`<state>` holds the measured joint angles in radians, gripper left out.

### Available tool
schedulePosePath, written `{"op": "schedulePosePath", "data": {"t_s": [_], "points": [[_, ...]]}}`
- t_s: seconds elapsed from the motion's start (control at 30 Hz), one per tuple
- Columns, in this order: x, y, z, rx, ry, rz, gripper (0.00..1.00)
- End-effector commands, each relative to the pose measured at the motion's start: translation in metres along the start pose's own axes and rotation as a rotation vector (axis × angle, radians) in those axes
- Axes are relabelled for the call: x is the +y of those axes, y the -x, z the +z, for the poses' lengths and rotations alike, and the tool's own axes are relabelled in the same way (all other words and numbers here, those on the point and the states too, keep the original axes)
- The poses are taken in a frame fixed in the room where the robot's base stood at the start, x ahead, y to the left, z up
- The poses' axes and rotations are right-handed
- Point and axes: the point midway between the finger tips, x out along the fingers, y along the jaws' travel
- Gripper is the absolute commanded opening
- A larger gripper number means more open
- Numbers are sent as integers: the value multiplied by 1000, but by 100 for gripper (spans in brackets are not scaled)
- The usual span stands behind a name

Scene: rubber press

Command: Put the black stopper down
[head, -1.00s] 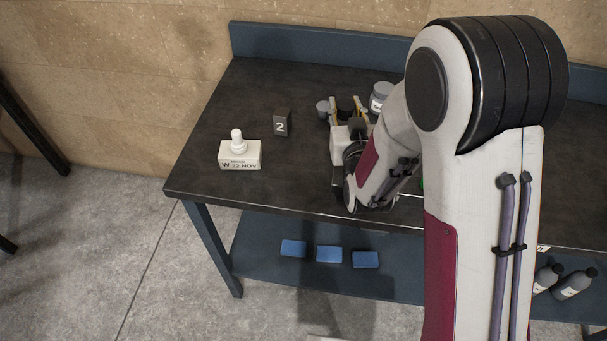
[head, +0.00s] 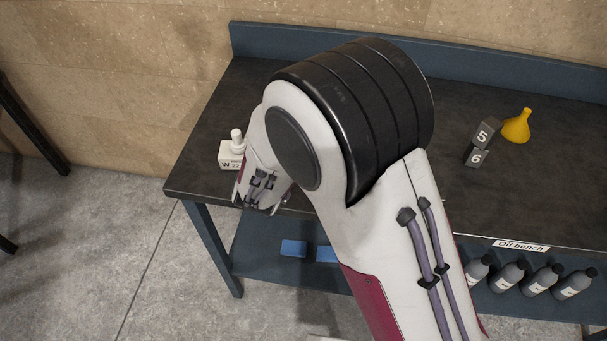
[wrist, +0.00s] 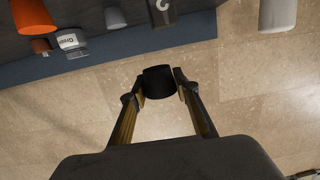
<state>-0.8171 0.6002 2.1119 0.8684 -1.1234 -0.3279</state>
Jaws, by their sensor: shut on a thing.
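In the wrist view, the black stopper (wrist: 159,80) sits between the two fingertips of my gripper (wrist: 157,88). The fingers are shut on its sides and it is held in front of the tan wall. Nothing shows directly beneath it in that view. In the head view my arm covers the gripper's fingers and the stopper. My wrist is over the left part of the dark bench (head: 205,120), close to a white block-like container with a white knob-shaped top (head: 231,153).
Number blocks 5 (head: 486,134) and 6 (head: 475,156) and a yellow funnel (head: 517,125) stand on the right of the bench. Grey bottles (head: 508,276) and blue blocks (head: 293,248) are on the lower shelf. The wrist view shows an orange object (wrist: 284,14) near the edge.

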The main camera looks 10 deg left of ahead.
Motion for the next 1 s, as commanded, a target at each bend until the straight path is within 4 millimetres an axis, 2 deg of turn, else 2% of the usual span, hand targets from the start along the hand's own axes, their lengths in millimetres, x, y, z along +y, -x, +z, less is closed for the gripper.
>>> {"op": "schedulePosePath", "data": {"t_s": [0.27,0.53,0.67,1.0], "points": [[-14,17,4,1,-17,105,9],[-12,36,13,1,-38,245,9],[-4,45,19,1,-51,331,9],[37,65,30,2,-87,568,9]]}}
